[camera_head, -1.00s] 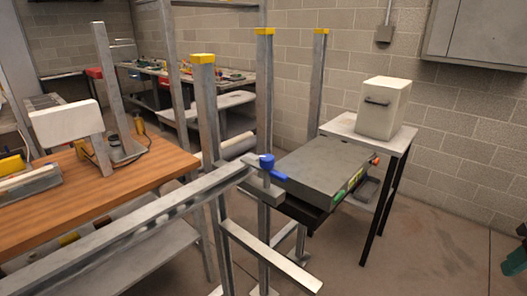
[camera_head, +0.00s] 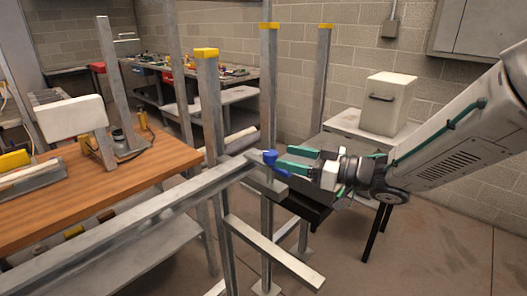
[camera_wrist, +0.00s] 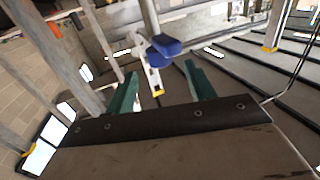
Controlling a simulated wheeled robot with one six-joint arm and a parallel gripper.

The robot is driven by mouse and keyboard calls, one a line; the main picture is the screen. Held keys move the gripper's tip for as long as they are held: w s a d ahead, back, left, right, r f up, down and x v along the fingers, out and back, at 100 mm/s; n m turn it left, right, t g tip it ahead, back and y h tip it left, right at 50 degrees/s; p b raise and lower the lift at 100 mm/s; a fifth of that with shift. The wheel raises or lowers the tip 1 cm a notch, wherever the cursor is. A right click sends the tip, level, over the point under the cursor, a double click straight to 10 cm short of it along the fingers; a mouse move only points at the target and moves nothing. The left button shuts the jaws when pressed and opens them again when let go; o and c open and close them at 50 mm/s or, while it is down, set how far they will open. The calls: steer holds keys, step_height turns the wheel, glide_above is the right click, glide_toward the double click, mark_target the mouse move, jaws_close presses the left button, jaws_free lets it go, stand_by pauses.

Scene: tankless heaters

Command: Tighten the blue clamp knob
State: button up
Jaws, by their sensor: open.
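The blue clamp knob (camera_head: 270,158) sits on the metal rack at the end of a long horizontal bar, with a blue lever part just below and right of it. In the wrist view the knob (camera_wrist: 166,45) shows ahead of the fingers, near the middle. My gripper (camera_head: 288,160) has green fingers and comes in from the right. In the wrist view my gripper (camera_wrist: 158,84) is open, with nothing between its fingers. In the head view the fingertips are close to the knob; I cannot tell whether they touch it.
Metal posts with yellow caps (camera_head: 207,54) stand around the knob. A wooden workbench (camera_head: 150,160) is at the left. A white box (camera_head: 387,100) stands on a small table behind my arm. Open floor (camera_head: 440,240) lies at the lower right.

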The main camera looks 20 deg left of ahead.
mark_target(263, 163)
steer(key=a, duration=0.7)
steer(key=shift+w+a, duration=0.3)
steer(key=c, duration=1)
